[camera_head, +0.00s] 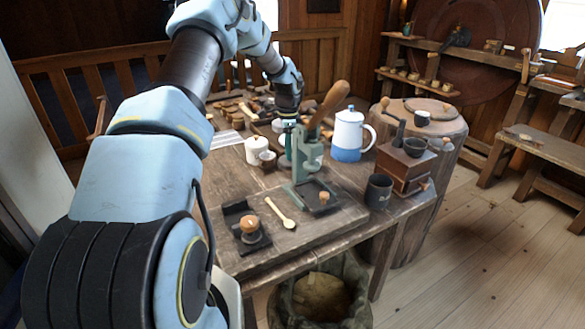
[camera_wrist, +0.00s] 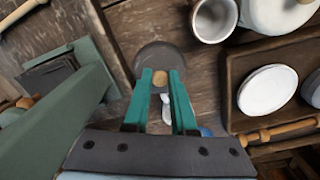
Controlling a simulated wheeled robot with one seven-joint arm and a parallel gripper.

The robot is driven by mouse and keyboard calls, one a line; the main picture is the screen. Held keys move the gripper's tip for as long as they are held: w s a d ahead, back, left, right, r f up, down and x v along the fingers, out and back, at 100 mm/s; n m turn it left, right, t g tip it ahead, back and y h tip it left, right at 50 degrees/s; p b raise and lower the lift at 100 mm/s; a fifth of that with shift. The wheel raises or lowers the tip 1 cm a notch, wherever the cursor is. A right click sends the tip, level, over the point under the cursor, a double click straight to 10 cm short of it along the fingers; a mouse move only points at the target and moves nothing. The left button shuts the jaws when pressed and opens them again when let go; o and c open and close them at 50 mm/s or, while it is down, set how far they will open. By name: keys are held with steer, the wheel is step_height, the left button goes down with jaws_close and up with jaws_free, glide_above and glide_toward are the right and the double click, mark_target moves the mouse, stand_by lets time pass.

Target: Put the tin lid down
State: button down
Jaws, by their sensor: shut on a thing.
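The tin lid (camera_wrist: 158,54) is a dark grey round disc with a small pale knob, seen in the wrist view just beyond my fingertips. My gripper (camera_wrist: 160,80) has teal fingers, which are shut on the knob. In the head view my gripper (camera_head: 289,123) is over the far middle of the wooden table (camera_head: 235,172), behind the green press. The press hides much of what is below the fingers there. I cannot tell whether the lid touches the tabletop or hangs just above it.
The green lever press (camera_head: 304,160) stands close to my gripper. A white lidded jar (camera_head: 256,150) and small cup (camera_head: 267,159) stand left of it, a white and blue pot (camera_head: 347,135) right. A tray (camera_wrist: 235,60) holding a white disc (camera_wrist: 267,90) lies right in the wrist view.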

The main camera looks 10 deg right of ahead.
step_height(320, 180, down, 6)
steer(key=shift+r+p, duration=0.1)
steer(key=shift+p, duration=0.85)
steer(key=shift+f, duration=0.35)
steer(key=shift+f, duration=0.1)
steer(key=shift+f, duration=0.1)
steer(key=c, duration=0.7)
jaws_free()
steer(key=shift+c, duration=0.2)
